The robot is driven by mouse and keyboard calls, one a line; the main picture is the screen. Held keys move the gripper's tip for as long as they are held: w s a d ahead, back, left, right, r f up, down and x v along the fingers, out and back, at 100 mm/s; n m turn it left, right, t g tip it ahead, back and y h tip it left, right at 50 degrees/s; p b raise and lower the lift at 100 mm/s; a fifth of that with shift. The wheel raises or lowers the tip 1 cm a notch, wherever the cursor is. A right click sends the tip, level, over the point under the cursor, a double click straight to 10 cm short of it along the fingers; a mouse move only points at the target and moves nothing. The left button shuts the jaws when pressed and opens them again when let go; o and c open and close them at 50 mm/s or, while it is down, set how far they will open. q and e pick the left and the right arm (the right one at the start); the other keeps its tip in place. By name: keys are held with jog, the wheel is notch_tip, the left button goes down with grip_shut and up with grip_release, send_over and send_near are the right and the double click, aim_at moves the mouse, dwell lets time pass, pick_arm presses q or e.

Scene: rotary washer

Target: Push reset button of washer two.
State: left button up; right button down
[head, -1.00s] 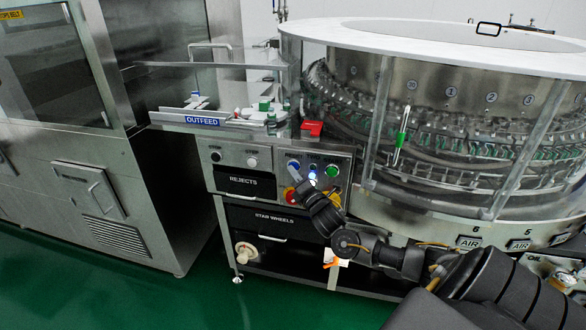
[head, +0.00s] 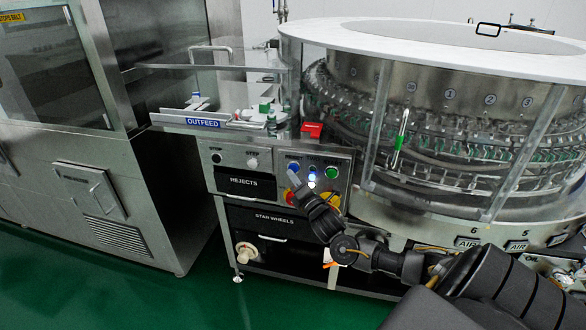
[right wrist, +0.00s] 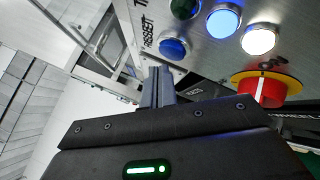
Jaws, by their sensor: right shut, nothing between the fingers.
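The control panel (head: 345,165) of the washer carries a dark blue button (head: 293,167) at its upper left, which also shows in the right wrist view (right wrist: 173,48). A label beside it there seems to read RESET. My right gripper (head: 294,177) is shut and empty. In the right wrist view its fingertips (right wrist: 160,69) are just below and left of the dark blue button; I cannot tell whether they touch it. A lit blue button (right wrist: 222,23), a lit white button (right wrist: 258,39) and a green button (right wrist: 184,8) are nearby. My left gripper is not in view.
A second panel with REJECTS drawer (head: 243,183) lies to the left. The round glass-walled washer (head: 450,130) stands right of the panel. Green floor (head: 130,290) is clear.

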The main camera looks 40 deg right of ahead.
jog(key=s+a+p, duration=0.1)
jog(key=a, duration=0.1)
jog(key=s+a+p, duration=0.2)
dwell(0.5)
jog(key=shift+w, duration=0.1)
dwell(0.6)
